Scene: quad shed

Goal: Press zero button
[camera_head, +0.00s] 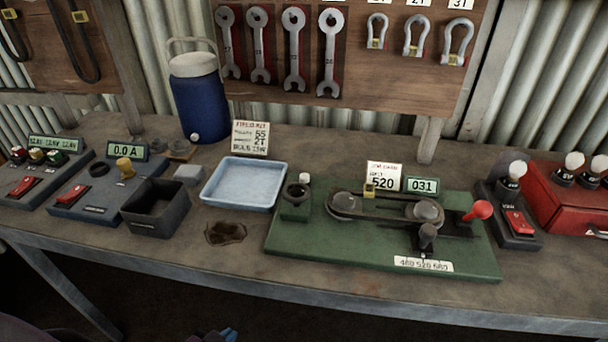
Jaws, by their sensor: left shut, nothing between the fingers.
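I cannot read any "zero" marking, so I cannot tell which button bears that name. My left gripper (224,335) barely shows at the bottom edge, below the bench front and away from the board. It is shut and empty. My right gripper is out of view.
A blue tray (243,184), a black open box (155,208) and a blue cooler jug (198,105) stand left of the board. Further left are switch boxes, one with a display (123,150) reading 0.0 A. A red box (570,195) stands right. The bench edge crosses the front.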

